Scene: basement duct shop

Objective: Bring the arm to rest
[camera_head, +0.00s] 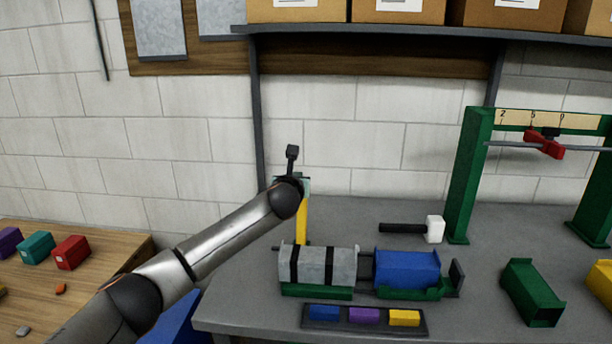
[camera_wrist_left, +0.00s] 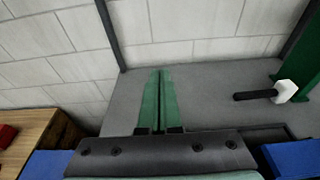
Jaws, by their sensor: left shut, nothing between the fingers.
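My left arm reaches in from the lower left in the camera_head view, over the left end of the grey workbench (camera_head: 230,313). My left gripper (camera_head: 305,186) is mostly hidden behind its own wrist there, with only a bit of green showing. In the camera_wrist_left view the two green fingers of my left gripper (camera_wrist_left: 158,74) lie side by side, shut, with nothing between them. Behind them are bare bench and block wall. My right gripper is in neither view.
A clamped grey duct piece (camera_head: 325,266) and blue duct piece (camera_head: 407,267) sit near the arm. A tray (camera_head: 364,331), mallet (camera_head: 434,229), green frame (camera_head: 465,180) and green duct (camera_head: 531,292) stand rightward. A wooden table (camera_head: 100,283) is left; a shelf (camera_head: 400,32) hangs above.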

